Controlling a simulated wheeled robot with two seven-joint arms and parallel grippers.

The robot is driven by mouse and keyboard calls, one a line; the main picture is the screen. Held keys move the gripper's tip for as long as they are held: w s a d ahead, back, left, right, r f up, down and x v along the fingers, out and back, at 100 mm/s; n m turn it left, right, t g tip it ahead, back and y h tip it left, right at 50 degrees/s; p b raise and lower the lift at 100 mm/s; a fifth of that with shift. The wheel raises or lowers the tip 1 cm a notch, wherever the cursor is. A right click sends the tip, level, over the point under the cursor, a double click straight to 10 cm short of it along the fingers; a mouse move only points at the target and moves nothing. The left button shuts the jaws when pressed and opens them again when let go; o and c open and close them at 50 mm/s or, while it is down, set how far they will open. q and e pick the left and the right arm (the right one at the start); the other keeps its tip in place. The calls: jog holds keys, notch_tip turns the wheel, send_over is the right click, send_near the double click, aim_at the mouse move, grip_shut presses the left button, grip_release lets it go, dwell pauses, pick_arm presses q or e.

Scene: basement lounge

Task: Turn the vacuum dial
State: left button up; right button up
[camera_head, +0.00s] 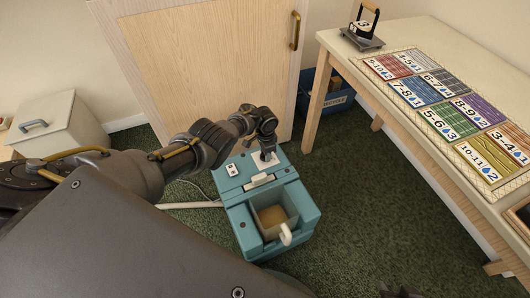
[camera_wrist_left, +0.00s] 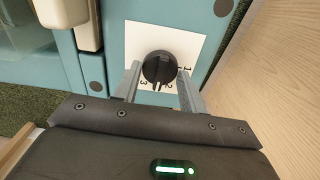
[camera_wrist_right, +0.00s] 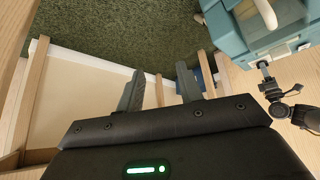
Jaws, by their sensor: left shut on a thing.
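The vacuum (camera_head: 245,228) is a teal box on the carpet in the middle of the head view. Its dial (camera_wrist_left: 158,66) is a round black knob on a white plate (camera_wrist_left: 192,40) marked with numbers, among them 1, 2 and 3. My left gripper (camera_head: 265,154) is over the plate, and in the left wrist view its fingers (camera_wrist_left: 158,75) lie on either side of the knob, shut on it. In the head view the gripper hides the knob. My right gripper (camera_wrist_right: 160,68) is open and empty, away from the vacuum, which shows at that view's upper right.
A long table (camera_head: 420,130) with a patterned, numbered board (camera_head: 450,104) stands on the right. A blue recycle bin (camera_head: 338,102) is beneath it. A wooden door (camera_head: 200,60) is behind the vacuum. A white hose (camera_head: 190,205) runs left. Carpet right of the vacuum is clear.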

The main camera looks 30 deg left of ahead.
pick_arm(q)
jog(key=m, duration=0.3)
jog(key=shift+b, duration=0.3)
jog(key=shift+m, duration=1.2)
pick_arm(e)
jog(key=shift+w+a+r+n+t+y, duration=0.1)
jog(key=shift+w+a+r+t+y, duration=0.2)
jog(key=shift+w+a+t, duration=0.2)
jog(key=shift+w+a+r+n+t+y, duration=0.1)
jog(key=shift+w+a+r+t+y, duration=0.05)
jog(key=shift+w+a+r+t, duration=0.4)
jog(key=shift+w+a+r+n+t+y, duration=0.1)
jog(key=shift+w+a+r+t+y, duration=0.2)
jog(key=shift+w, duration=0.35)
pick_arm(q)
jog(key=o, duration=1)
jog(key=shift+c, duration=0.2)
pick_arm(e)
jog(key=shift+a, duration=0.1)
